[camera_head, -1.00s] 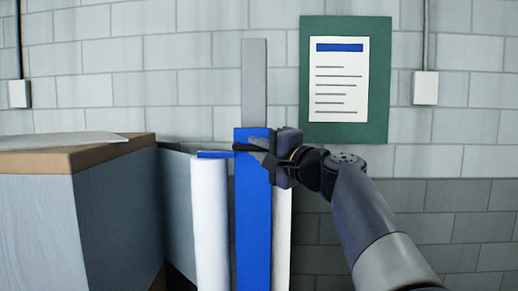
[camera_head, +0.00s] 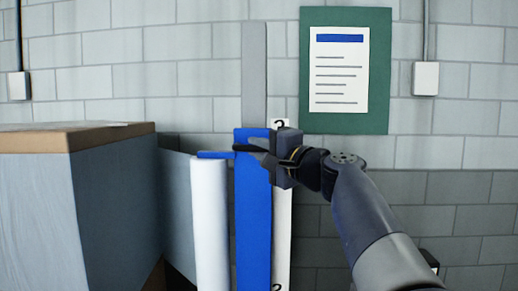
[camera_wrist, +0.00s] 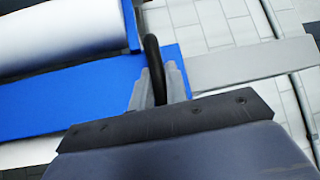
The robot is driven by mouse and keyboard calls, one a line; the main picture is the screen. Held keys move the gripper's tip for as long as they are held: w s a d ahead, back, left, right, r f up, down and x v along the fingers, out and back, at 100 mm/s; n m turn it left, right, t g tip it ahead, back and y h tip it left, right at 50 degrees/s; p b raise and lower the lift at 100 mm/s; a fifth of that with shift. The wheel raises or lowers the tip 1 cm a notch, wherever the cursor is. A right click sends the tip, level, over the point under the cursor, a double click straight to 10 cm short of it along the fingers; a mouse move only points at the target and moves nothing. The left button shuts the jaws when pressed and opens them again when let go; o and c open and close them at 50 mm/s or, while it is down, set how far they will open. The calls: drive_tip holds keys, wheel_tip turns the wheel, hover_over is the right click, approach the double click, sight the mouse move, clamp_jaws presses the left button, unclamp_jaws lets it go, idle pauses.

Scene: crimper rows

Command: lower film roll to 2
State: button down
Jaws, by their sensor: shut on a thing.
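The white film roll (camera_head: 211,225) hangs upright beside a tall blue carriage (camera_head: 252,215), under a blue arm (camera_head: 215,155) at its top. The carriage sits on a grey upright rail (camera_head: 253,75). My gripper (camera_head: 255,150) is shut on a dark handle (camera_wrist: 152,60) on the carriage, clearest in the wrist view. A pale strip right of the carriage bears number marks. The upper mark (camera_head: 279,123) is partly hidden by my gripper, so I cannot read it surely. The lower mark (camera_head: 277,287) looks like a 2, cut by the frame edge.
A grey cabinet with a brown-edged top (camera_head: 75,137) stands close at the left. A green board with a white notice (camera_head: 338,70) hangs on the block wall, right of the rail. A white wall box (camera_head: 425,78) is further right.

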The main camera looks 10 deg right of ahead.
wheel_tip(320, 180, down, 41)
drive_tip(key=b, duration=3.9)
drive_tip(key=shift+b, duration=0.35)
drive_tip(key=c, duration=1.4)
unclamp_jaws()
drive_tip(key=shift+s, duration=0.1)
drive_tip(key=v, duration=1)
drive_tip(key=shift+s+d+f+p, duration=0.2)
drive_tip(key=shift+s+d+p, duration=0.05)
drive_tip(key=shift+s+p, duration=0.1)
drive_tip(key=shift+w, duration=0.1)
